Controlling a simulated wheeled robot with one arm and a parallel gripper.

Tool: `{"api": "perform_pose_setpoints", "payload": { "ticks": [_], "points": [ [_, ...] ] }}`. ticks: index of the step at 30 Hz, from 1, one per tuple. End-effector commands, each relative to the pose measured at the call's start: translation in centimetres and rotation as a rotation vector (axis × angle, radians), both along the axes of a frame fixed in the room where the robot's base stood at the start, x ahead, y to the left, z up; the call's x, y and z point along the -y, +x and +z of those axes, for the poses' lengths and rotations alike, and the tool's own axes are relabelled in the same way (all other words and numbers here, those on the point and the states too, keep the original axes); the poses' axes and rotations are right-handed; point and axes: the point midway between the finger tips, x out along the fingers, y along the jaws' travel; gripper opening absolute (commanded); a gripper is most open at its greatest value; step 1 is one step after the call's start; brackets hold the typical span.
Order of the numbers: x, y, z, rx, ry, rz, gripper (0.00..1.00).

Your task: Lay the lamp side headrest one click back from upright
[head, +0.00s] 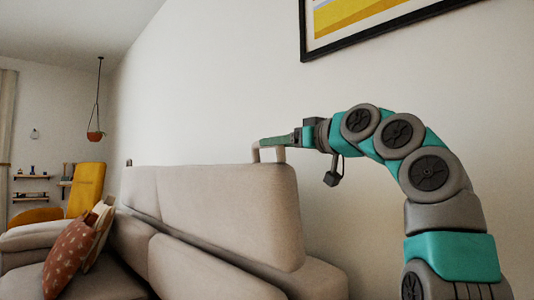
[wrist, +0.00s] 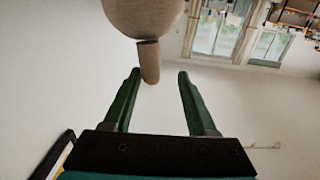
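A beige sofa headrest (head: 225,205) stands about upright at the near end of the sofa, below my gripper. A small beige handle (head: 282,155) rises from its top edge. My gripper (head: 270,142) reaches in from the right at the handle's height, its green finger crossing the handle's upper part. In the wrist view my gripper (wrist: 159,74) is open, and the handle's beige bar (wrist: 149,62) shows between the fingertips, nearer the left one. I cannot tell whether they touch. The headrest's body (wrist: 143,15) shows at the top. No lamp is in view.
A second beige headrest (head: 140,188) stands farther along the sofa. Patterned cushions (head: 70,255) lie on the seat, and a yellow chair (head: 86,188) stands beyond. The white wall (head: 215,90) runs close behind the sofa, with a framed picture (head: 375,20) above my arm.

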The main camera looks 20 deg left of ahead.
Motion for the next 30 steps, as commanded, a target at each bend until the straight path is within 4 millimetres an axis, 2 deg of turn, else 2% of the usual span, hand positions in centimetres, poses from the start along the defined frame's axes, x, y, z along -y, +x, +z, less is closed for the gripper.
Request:
{"api": "perform_pose_setpoints", "payload": {
  "ticks": [3, 14, 30],
  "points": [
    [0.8, -0.5, -0.1, 0.002, 0.001, 0.000, 0.57],
    [1.1, -0.6, 0.0, -0.001, 0.001, 0.000, 0.57],
    [4.0, -2.4, 0.1, 0.001, 0.000, -0.001, 0.57]
  ]
}}
